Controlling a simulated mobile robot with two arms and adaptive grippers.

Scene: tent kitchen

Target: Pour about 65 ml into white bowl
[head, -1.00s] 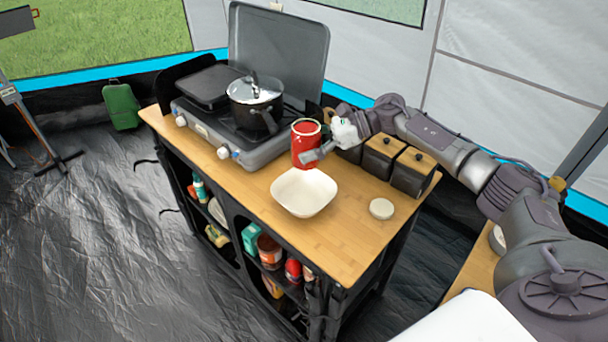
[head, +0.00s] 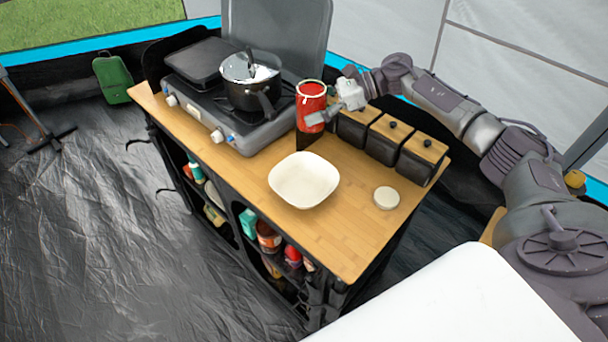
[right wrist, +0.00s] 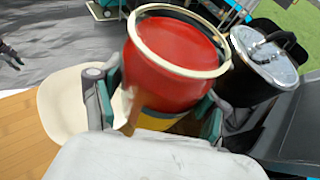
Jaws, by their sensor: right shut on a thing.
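My right gripper (head: 322,112) is shut on a red canister (head: 311,98) with a pale rim. It holds the canister above the wooden counter, behind the white bowl (head: 303,180). The canister looks upright in the head view. In the right wrist view the red canister (right wrist: 178,58) sits between the fingers (right wrist: 155,112), and its contents cannot be made out. The white bowl shows partly in that view (right wrist: 62,103), to the left of the canister; it looks empty in the head view. My left gripper is not in view.
A stove (head: 225,125) with a lidded pot (head: 251,85) stands left of the canister. Several dark boxes with wooden lids (head: 421,158) stand to its right. A round pale lid (head: 386,197) lies right of the bowl. The counter's front right (head: 335,245) is clear.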

